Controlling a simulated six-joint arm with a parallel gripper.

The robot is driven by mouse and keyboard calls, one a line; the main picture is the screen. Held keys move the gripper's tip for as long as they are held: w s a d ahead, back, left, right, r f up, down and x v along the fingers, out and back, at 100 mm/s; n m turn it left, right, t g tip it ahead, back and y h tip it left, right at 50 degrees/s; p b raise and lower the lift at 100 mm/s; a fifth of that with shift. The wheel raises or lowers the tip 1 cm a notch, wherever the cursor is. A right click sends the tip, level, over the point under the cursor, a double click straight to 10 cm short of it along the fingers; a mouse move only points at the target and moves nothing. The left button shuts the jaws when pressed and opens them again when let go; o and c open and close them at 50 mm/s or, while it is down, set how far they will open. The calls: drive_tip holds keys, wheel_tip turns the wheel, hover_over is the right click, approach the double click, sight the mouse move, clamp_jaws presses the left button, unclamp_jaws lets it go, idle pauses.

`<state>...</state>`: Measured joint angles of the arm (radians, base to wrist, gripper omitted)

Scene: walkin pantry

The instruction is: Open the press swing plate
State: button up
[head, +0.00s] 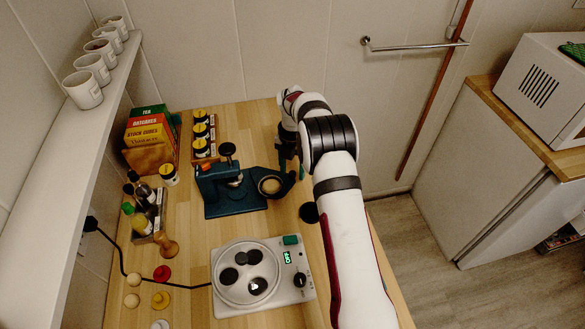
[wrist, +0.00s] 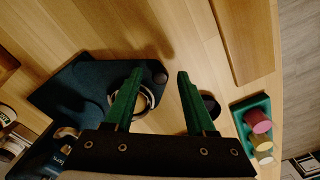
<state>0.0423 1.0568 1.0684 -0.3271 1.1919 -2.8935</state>
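The press (head: 235,203) is dark blue and stands on the wooden counter. Its swing plate carries a pale ring (head: 270,185) and sticks out to the right of the press. In the wrist view the dark blue plate (wrist: 75,88) lies at the left, and its ring (wrist: 148,100) is partly hidden behind the left finger. A small dark knob (wrist: 160,77) shows at the plate's end, between the fingertips. My gripper (wrist: 160,73) is open with two green fingers, one either side of the knob; I cannot tell whether they touch it.
A round black object (wrist: 211,104) sits beside the right finger. A teal tray (wrist: 240,127) with cups is farther right. A hotplate (head: 222,300) stands in front of the press. Spice jars (head: 200,148) and boxes (head: 152,133) stand behind. A wooden board (wrist: 245,40) lies nearby.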

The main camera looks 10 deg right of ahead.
drive_tip(key=shift+r, duration=0.1)
wheel_tip(320, 180, up, 12)
idle(0.4)
drive_tip(key=shift+s+a, duration=0.2)
drive_tip(key=shift+c, duration=1.2)
drive_tip(key=s+a, duration=0.1)
drive_tip(key=s+a+f+m+t+h, duration=0.1)
drive_tip(key=s+a+f+m+h, duration=0.1)
drive_tip(key=shift+s+a+t, duration=0.1)
drive_tip(key=shift+a+t, duration=0.15)
drive_tip(key=shift+t, duration=0.05)
clamp_jaws()
approach(288, 183)
drive_tip(key=shift+m, duration=0.3)
drive_tip(key=x, duration=0.5)
drive_tip(key=shift+f, duration=0.2)
